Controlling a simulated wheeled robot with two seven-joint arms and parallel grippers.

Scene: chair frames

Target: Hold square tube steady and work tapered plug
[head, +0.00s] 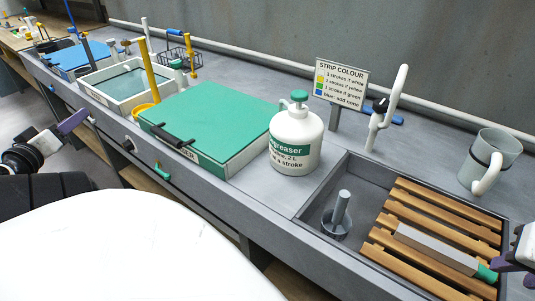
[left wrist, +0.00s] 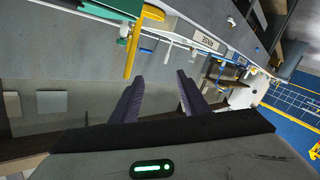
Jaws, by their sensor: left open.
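The square tube (head: 436,248) is a grey bar lying on wooden slats in the sink at the lower right of the head view. A green tapered plug (head: 487,273) is at its right end; how deep it sits I cannot tell. My right gripper (head: 512,266) is at the right edge beside the plug, mostly cut off. Whether it touches or grips the plug is unclear. My left gripper (head: 83,118) is at the far left, off the bench front and far from the tube. In the left wrist view its fingers (left wrist: 158,82) are apart and empty.
A degreaser bottle (head: 296,140) stands left of the sink (head: 313,212), beside a green-lidded box (head: 208,125). A grey post (head: 341,210) rises in the sink. A tap (head: 386,108), a strip-colour sign (head: 340,83) and a clear jug (head: 490,160) stand around it.

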